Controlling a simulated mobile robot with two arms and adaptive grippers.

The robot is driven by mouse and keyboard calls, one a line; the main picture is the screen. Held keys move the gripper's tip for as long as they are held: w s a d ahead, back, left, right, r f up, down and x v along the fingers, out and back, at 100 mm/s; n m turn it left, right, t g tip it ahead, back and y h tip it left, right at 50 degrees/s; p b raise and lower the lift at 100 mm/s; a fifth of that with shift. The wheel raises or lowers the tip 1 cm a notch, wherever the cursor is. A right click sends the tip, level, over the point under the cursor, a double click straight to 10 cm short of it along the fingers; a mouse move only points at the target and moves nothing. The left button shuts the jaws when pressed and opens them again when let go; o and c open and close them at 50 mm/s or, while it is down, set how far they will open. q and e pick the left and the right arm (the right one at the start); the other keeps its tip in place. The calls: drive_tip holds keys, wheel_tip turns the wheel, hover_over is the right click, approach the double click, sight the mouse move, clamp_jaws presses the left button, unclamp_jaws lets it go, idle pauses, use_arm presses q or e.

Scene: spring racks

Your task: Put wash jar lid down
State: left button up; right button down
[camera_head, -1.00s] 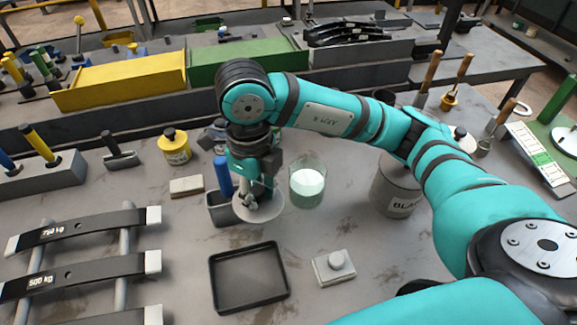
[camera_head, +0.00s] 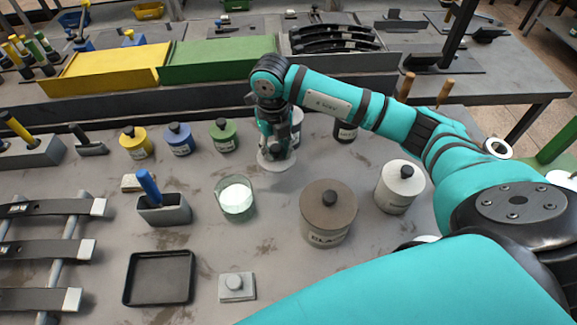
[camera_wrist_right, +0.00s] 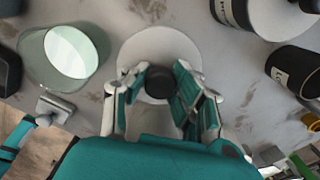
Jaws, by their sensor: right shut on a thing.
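My right gripper (camera_head: 277,146) points down over the bench and is shut on the dark knob of a pale round lid (camera_head: 266,165). In the right wrist view, my right gripper's fingers (camera_wrist_right: 160,88) close on the knob, and the lid (camera_wrist_right: 150,45) lies flat below them. I cannot tell whether the lid touches the bench. An open glass jar (camera_head: 236,198) with whitish liquid stands in front and to the left of the lid; it also shows in the right wrist view (camera_wrist_right: 70,55). My left gripper is out of view.
Yellow (camera_head: 136,143), blue (camera_head: 179,140) and green (camera_head: 223,136) jars stand left of the gripper. A large lidded grey jar (camera_head: 327,212) and a white jar (camera_head: 398,188) stand right. A black tray (camera_head: 158,278) lies in front. Bare bench surrounds the lid's front side.

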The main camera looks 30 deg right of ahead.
drive_tip(key=p, duration=0.2)
hover_over(277, 181)
wheel_tip(277, 181, down, 6)
drive_tip(key=shift+w+a+r, duration=0.1)
drive_tip(key=shift+r, duration=0.15)
wheel_tip(277, 181, down, 4)
drive_tip(key=shift+r+p, duration=0.1)
drive_tip(key=shift+p, duration=0.2)
drive_tip(key=shift+f, duration=0.2)
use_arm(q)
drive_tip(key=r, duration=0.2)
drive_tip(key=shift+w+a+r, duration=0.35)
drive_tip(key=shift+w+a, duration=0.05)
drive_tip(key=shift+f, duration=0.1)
use_arm(e)
drive_tip(key=shift+f, duration=0.1)
drive_tip(key=c, duration=1.6)
unclamp_jaws()
drive_tip(key=shift+f, duration=0.1)
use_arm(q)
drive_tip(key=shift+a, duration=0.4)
use_arm(e)
drive_tip(key=o, duration=0.5)
